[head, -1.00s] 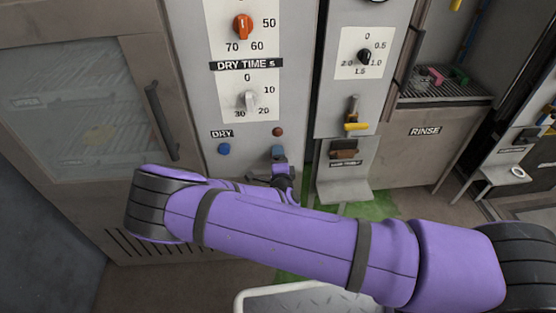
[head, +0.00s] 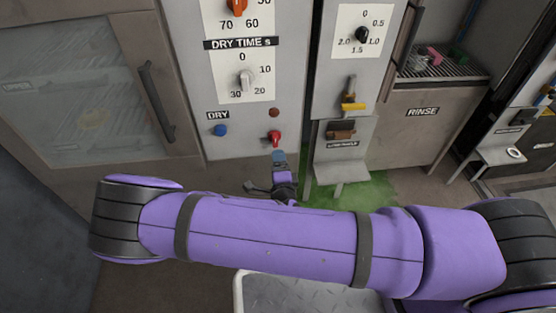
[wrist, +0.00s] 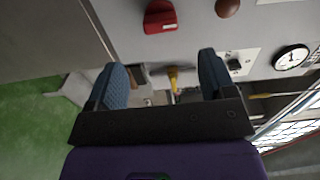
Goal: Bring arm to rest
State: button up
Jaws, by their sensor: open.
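My purple arm (head: 275,240) lies across the lower part of the head view. My gripper (head: 280,165) is small there, just below the control panel and close under a red knob (head: 274,138). In the wrist view my gripper (wrist: 165,82) shows two blue-padded fingers spread wide with nothing between them. The red knob (wrist: 160,16) appears beyond the fingers, apart from them, beside a brown-red round button (wrist: 228,8).
The dryer panel carries a blue button (head: 220,130) and a dry time dial (head: 245,80). A cabinet with a glass door (head: 75,95) stands left. A grey ledge (head: 342,172) and the rinse station (head: 422,130) are right. Green floor (head: 350,195) lies below.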

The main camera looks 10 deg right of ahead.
dwell(0.4)
jog(key=s+d+r+m+g+h, duration=0.2)
jog(key=d+r+m+g+h, duration=0.6)
jog(key=r+m, duration=0.65)
jog(key=s+d+r+m+g+h, duration=0.3)
jog(key=d+r+m+g, duration=0.6)
jog(key=m, duration=0.9)
jog(key=s+d+r+m+t+y, duration=0.2)
jog(key=s+r+m+y, duration=0.3)
jog(key=s+r+m, duration=0.5)
jog(key=s+d+r+m+t+y, duration=0.2)
jog(key=s+r+m+y, duration=0.4)
jog(key=r, duration=0.8)
jog(key=s+m, duration=0.3)
jog(key=m, duration=0.2)
jog(key=shift+s+d+y, duration=0.15)
jog(key=shift+s+y, duration=0.15)
jog(key=shift+s, duration=0.05)
jog(key=shift+c, duration=0.4)
